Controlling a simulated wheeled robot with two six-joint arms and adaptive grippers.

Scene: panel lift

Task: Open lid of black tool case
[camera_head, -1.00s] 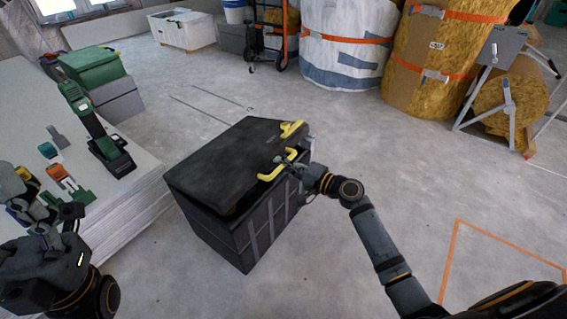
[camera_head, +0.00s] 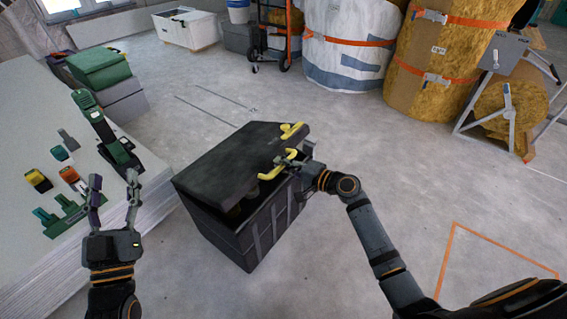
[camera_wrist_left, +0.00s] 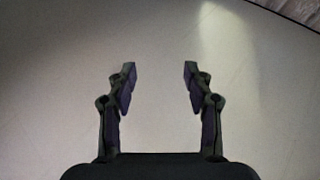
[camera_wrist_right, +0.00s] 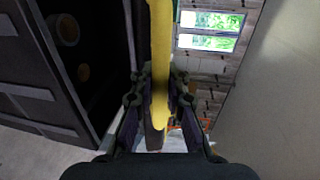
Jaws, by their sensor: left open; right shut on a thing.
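The black tool case (camera_head: 250,235) stands on the floor in the middle of the head view. Its lid (camera_head: 232,160) is raised partway, with a dark gap along the front and contents dimly showing inside. The lid carries yellow handles; my right gripper (camera_head: 288,163) is shut on the nearer yellow handle (camera_head: 268,174). In the right wrist view the yellow handle (camera_wrist_right: 160,60) runs between the fingers, with the open case front (camera_wrist_right: 50,80) on the left. My left gripper (camera_head: 115,190) is open and empty, over the edge of the pale board stack; its fingers also show in the left wrist view (camera_wrist_left: 158,90).
The pale board stack (camera_head: 35,110) at the left holds a green tool (camera_head: 118,155) and several small colored items. Green and grey boxes (camera_head: 100,70) stand behind it. Large strapped rolls (camera_head: 350,40) and a metal stand stand at the back right. The floor around the case is mostly clear.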

